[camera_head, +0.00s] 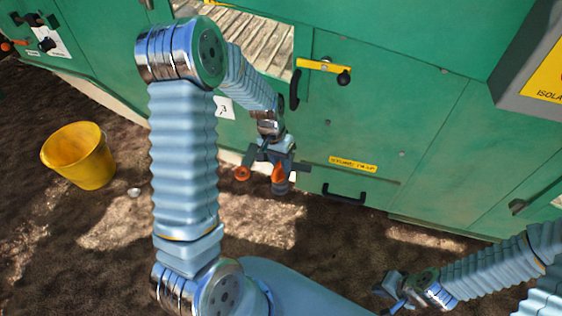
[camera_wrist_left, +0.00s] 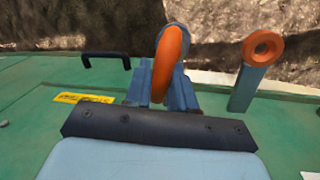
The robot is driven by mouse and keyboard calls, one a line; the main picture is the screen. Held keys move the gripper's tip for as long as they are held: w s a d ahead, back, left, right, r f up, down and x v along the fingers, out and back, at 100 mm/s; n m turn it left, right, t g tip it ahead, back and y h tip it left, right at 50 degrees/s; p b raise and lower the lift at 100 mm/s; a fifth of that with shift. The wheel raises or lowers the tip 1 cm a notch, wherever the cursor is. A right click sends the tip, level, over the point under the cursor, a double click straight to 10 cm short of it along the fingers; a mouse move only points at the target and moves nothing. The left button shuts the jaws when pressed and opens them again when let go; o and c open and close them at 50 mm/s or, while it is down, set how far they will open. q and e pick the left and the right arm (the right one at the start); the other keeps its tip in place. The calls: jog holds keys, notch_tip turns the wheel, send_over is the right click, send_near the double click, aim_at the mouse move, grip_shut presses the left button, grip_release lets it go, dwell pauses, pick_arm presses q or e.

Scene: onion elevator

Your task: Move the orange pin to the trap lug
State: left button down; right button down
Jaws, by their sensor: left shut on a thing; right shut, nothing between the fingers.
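My left gripper (camera_head: 277,163) is shut on the orange pin (camera_head: 278,174), low in front of the green machine. In the left wrist view the pin (camera_wrist_left: 170,58) shows as an orange curved handle between the two blue fingers. A blue-grey post with an orange-rimmed hole (camera_wrist_left: 263,48) stands just right of the pin there, apart from it. In the head view its orange ring (camera_head: 242,173) is left of the gripper. I cannot tell whether this is the trap lug. My right gripper (camera_head: 397,290) is shut and empty at the lower right.
The green machine wall (camera_head: 400,110) fills the back. A black handle (camera_head: 345,194) and a yellow label (camera_head: 353,164) are right of my left gripper. A yellow latch bar (camera_head: 322,66) is above. A yellow bucket (camera_head: 90,165) stands on the soil at left; nearby ground is open.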

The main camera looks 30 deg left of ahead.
pick_arm(q)
jog(key=c, duration=0.9)
grip_release()
jog(key=shift+o, duration=0.2)
notch_tip(320, 180, up, 14)
jog(key=a+p, duration=0.1)
jog(key=a, duration=0.1)
jog(key=shift+a+f, duration=0.25)
jog(key=shift+a, duration=0.05)
